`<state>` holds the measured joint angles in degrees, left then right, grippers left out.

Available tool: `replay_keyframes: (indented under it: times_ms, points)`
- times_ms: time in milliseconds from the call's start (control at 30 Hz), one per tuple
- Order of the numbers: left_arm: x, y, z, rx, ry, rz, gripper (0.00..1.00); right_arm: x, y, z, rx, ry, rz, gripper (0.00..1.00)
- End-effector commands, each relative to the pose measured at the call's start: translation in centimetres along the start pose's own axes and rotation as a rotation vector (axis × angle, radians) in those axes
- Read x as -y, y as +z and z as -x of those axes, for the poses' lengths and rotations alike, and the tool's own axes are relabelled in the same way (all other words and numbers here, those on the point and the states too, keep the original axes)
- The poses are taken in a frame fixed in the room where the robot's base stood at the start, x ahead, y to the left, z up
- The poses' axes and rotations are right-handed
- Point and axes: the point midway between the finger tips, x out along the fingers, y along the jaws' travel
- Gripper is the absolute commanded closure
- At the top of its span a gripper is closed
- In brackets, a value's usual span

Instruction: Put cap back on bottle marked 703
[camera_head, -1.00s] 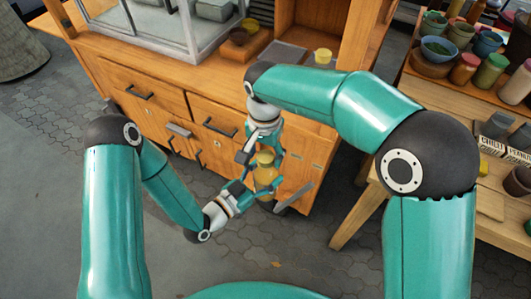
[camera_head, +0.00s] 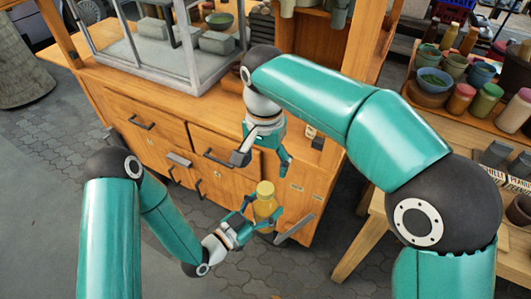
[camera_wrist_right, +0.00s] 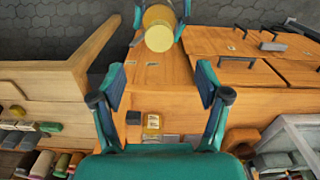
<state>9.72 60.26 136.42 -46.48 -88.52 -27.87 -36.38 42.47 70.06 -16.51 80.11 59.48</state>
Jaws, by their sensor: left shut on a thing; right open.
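A yellow bottle (camera_head: 266,208) is held upright by my left gripper (camera_head: 258,217), which is shut around its body in front of the wooden cart. A paler yellow cap (camera_head: 265,188) sits on its top; the right wrist view shows the cap's round face (camera_wrist_right: 159,38). I cannot read any number on the bottle. My right gripper (camera_head: 264,157) is open and empty above the bottle, clear of the cap. Its spread fingers (camera_wrist_right: 162,85) also show in the right wrist view, with nothing between them.
The wooden cart (camera_head: 170,108) with drawers and a glass case (camera_head: 160,45) stands behind the grippers. A side table (camera_head: 385,232) at right carries bowls and jars (camera_head: 461,98). In the right wrist view, a small yellow object (camera_wrist_right: 152,121) rests on the cart.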

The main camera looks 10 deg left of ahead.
Motion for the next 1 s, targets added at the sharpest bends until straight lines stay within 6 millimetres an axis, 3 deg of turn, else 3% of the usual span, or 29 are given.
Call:
replay_keyframes:
  times_ms: [233, 767, 867, 1000]
  points:
    - [0.0, -0.1, 0.0, -0.002, 0.0, -0.001, 1.0, 0.0, 0.0, 2.4, 0.0, -0.001, 0.001, 0.25]
    - [0.0, -0.1, 0.0, -0.002, 0.0, -0.001, 1.0, 0.0, 0.0, 2.5, 0.001, 0.0, 0.0, 0.25]
    - [0.0, -0.1, 0.0, -0.002, 0.0, -0.001, 1.0, 0.0, -0.5, 1.9, 0.0, -0.003, -0.004, 0.25]
    - [0.0, -0.1, 0.0, -0.002, 0.0, -0.001, 1.0, -0.2, -2.6, -0.9, -0.002, -0.025, -0.028, 0.25]
